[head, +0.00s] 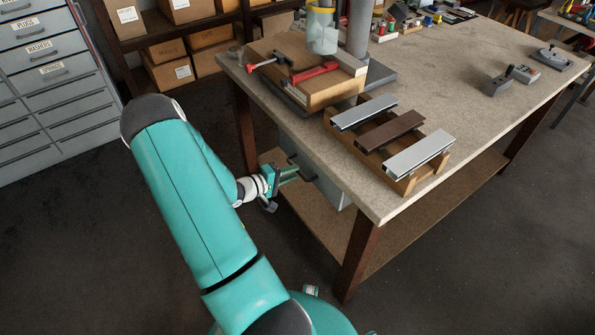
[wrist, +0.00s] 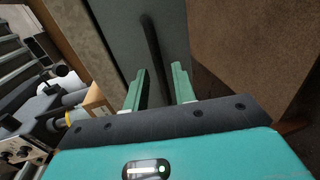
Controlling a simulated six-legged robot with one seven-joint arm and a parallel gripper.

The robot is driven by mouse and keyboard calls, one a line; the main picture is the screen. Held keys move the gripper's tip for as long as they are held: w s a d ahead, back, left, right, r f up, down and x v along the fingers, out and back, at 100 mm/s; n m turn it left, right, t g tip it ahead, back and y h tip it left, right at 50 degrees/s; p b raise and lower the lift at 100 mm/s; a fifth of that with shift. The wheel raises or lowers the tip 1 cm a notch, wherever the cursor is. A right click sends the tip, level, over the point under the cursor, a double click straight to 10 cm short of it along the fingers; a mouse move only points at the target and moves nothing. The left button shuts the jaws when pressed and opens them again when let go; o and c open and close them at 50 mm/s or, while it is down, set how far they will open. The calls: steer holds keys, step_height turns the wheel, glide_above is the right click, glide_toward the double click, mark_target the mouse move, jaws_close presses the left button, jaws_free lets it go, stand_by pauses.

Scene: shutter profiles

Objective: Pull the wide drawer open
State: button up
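The wide drawer (head: 332,188) is a grey box under the near left edge of the workbench. Its flat grey front (wrist: 112,38) fills the upper middle of the wrist view, with a long dark bar handle (wrist: 151,45) across it. My gripper (head: 292,175) is at the drawer front. In the wrist view my gripper (wrist: 159,70) has its two green fingers apart, one on each side of the bar. I cannot tell whether either finger touches it. The drawer looks shut under the top.
The workbench top (head: 450,100) overhangs the drawer, with a lower shelf (head: 420,225) beneath. A wooden rack of metal profiles (head: 415,155) stands near the bench's front corner. A grey drawer cabinet (head: 50,90) stands at left. The dark floor between cabinet and bench is clear.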

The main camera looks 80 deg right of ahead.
steer(key=shift+x, duration=1.55)
jaws_close()
steer(key=shift+w+a, duration=0.1)
steer(key=f+v, duration=0.2)
steer(key=v, duration=0.9)
steer(key=f+v, duration=0.2)
steer(key=v, duration=0.9)
steer(key=shift+w+a+f, duration=0.3)
steer(key=shift+w+a, duration=0.2)
steer(key=shift+w, duration=0.05)
jaws_free()
